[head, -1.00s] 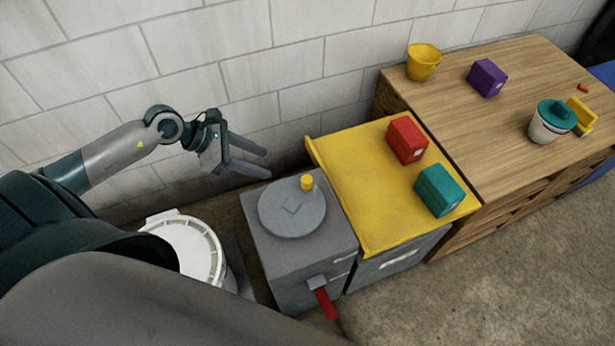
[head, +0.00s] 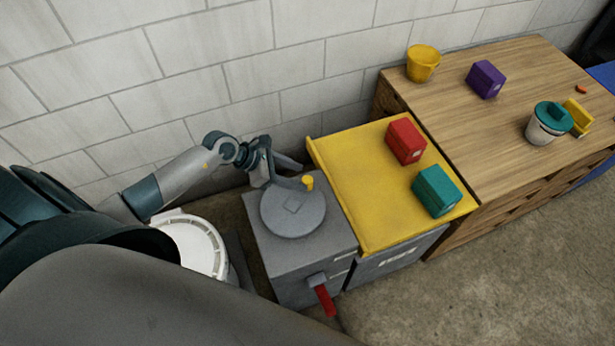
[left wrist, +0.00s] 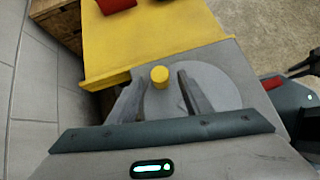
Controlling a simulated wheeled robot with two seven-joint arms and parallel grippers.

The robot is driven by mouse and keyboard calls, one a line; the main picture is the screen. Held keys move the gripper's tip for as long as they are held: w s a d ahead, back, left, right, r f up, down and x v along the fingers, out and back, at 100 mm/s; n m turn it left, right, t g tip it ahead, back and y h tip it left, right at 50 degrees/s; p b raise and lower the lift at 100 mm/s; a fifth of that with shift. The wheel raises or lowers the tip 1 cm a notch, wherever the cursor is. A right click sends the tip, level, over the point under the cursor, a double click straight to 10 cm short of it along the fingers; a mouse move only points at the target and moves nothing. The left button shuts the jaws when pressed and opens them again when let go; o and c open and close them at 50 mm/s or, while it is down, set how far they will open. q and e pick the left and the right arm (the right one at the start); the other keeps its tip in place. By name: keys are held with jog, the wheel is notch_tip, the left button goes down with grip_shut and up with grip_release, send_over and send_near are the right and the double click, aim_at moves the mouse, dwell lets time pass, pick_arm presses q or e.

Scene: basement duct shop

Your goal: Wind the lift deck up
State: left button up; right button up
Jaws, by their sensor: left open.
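The yellow lift deck (head: 355,195) stands right of a grey box (head: 285,263) and bears a red box (head: 405,141) and a teal box (head: 437,191). On the grey box is a round grey crank disc (head: 292,212) with an upright yellow knob (head: 308,183) near its rim. My left gripper (head: 296,172) is open at the knob. In the left wrist view, the yellow knob (left wrist: 159,75) shows between the two spread fingers (left wrist: 163,92), with a gap on each side. A red lever (head: 324,298) sticks out from the box's front.
A white round tub (head: 195,246) stands left of the grey box. A block wall (head: 200,80) runs behind.

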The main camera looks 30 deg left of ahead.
aim_at(307, 180)
pick_arm(q)
jog(key=shift+p+x, duration=0.35)
jog(key=shift+x, duration=2.25)
grip_shut()
